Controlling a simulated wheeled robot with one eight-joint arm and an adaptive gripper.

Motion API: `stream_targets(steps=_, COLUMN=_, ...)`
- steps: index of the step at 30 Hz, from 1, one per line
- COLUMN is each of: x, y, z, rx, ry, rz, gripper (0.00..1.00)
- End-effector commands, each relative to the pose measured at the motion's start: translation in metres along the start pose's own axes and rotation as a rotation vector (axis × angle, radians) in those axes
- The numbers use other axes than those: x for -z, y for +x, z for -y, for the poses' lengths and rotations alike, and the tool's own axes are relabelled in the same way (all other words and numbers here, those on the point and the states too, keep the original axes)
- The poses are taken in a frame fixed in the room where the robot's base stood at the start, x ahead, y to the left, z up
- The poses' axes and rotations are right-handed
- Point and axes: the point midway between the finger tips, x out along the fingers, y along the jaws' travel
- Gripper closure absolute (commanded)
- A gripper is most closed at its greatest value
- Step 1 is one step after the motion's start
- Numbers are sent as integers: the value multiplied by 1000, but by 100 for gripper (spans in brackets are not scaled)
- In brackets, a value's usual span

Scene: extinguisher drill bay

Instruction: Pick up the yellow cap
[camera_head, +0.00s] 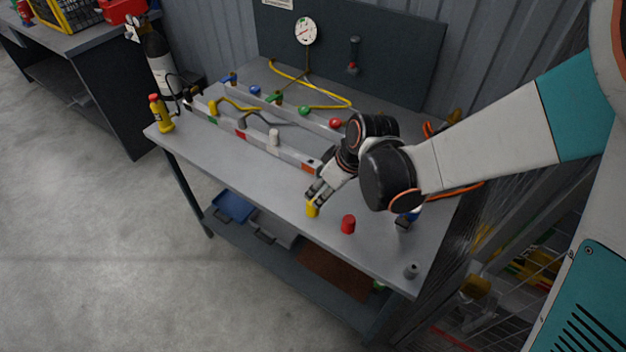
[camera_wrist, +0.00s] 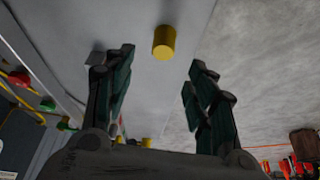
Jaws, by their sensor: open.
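The yellow cap (camera_head: 312,209) is a small cylinder standing on the grey workbench (camera_head: 240,170) near its front edge. My gripper (camera_head: 316,194) is just above and beside it in the head view. In the wrist view the yellow cap (camera_wrist: 164,42) lies beyond the fingertips, a little right of the middle of the gap. My gripper (camera_wrist: 160,75) is open, with nothing between its fingers. I cannot tell from the head view whether a finger touches the cap.
A red cap (camera_head: 348,224) stands to the right of the yellow cap, and a grey cap (camera_head: 411,271) near the bench corner. A light rail (camera_head: 255,141) with several fittings runs behind. A gauge panel (camera_head: 385,50) rises at the back.

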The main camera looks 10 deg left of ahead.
Motion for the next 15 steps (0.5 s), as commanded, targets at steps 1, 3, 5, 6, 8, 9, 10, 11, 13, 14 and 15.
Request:
stream_targets(steps=1, x=-1, y=13, z=-1, rx=0, ry=0, rz=0, gripper=49)
stream_targets(steps=3, x=-1, y=24, z=-1, rx=0, ry=0, rz=0, gripper=49)
stream_targets(steps=5, x=0, y=32, z=-1, rx=-1, ry=1, rz=0, gripper=49)
stream_targets(steps=6, x=0, y=35, z=-1, rx=-1, ry=1, rz=0, gripper=49)
stream_targets(steps=8, x=0, y=39, z=-1, rx=-1, ry=1, rz=0, gripper=49)
stream_targets(steps=9, x=0, y=40, z=-2, rx=-1, ry=1, rz=0, gripper=49)
stream_targets(steps=10, x=0, y=41, z=-1, rx=-1, ry=2, rz=0, gripper=49)
stream_targets(steps=11, x=0, y=42, z=-1, rx=-1, ry=2, rz=0, gripper=49)
stream_targets(steps=13, x=0, y=46, z=-1, rx=-1, ry=2, rz=0, gripper=49)
stream_targets(steps=14, x=0, y=48, z=0, rx=-1, ry=2, rz=0, gripper=49)
stream_targets(steps=15, x=0, y=52, z=1, rx=-1, ry=2, rz=0, gripper=49)
